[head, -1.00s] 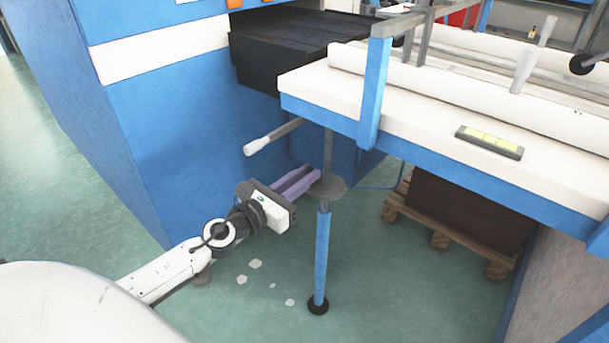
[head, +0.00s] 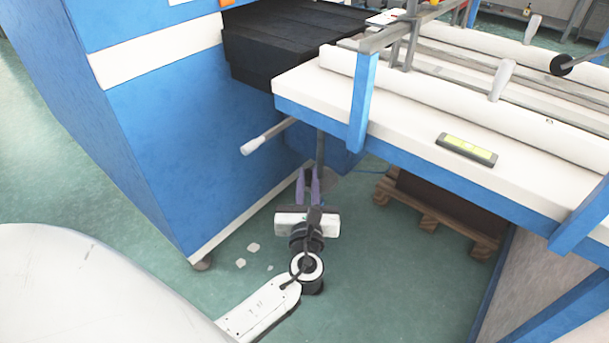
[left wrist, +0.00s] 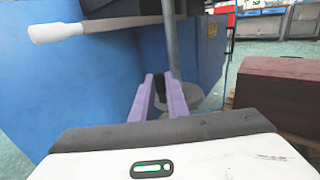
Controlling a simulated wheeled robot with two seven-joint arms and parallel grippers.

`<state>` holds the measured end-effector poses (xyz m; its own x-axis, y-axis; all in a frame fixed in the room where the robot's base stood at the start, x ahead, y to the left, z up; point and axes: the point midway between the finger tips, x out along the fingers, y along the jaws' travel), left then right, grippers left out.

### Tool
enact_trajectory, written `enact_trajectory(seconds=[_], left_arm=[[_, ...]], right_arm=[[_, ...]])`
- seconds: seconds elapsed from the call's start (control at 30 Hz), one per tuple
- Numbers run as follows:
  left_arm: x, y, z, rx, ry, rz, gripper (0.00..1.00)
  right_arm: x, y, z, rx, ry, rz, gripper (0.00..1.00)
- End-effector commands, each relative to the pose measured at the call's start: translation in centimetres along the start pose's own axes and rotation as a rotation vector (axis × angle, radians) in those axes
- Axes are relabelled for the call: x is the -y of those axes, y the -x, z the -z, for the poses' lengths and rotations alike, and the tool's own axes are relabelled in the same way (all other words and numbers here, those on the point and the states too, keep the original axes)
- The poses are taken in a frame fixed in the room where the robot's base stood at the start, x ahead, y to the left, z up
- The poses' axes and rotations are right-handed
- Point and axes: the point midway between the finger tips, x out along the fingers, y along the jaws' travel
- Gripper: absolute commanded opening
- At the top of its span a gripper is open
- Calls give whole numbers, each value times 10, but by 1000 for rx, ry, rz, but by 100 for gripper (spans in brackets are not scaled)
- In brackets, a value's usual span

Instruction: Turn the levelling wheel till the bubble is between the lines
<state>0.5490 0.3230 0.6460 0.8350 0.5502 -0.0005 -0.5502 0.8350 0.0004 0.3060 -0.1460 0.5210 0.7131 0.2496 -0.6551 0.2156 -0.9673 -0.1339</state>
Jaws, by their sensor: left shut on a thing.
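The levelling wheel is a flat grey disc (head: 328,181) on the upright leg under the table's front corner; in the left wrist view it shows (left wrist: 192,99) behind the fingers. My left gripper (head: 308,174) has purple fingers and reaches the wheel from the near side. My right gripper is out of view.
A white-handled lever (head: 265,137) sticks out above the wheel, left of the leg. The blue machine body (head: 170,140) stands close on the left. A wooden pallet (head: 430,217) with a dark load is under the table.

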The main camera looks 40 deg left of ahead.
Motion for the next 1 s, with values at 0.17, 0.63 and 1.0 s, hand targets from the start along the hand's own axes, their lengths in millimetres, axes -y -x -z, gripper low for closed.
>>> enact_trajectory(seconds=[0.17,0.63,1.0], left_arm=[[5,2,0,0,1,-75,0],[6,3,0,1,-1,-125,0],[6,3,0,1,0,-124,32]], right_arm=[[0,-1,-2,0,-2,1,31],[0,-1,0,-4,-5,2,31],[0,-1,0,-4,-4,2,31]])
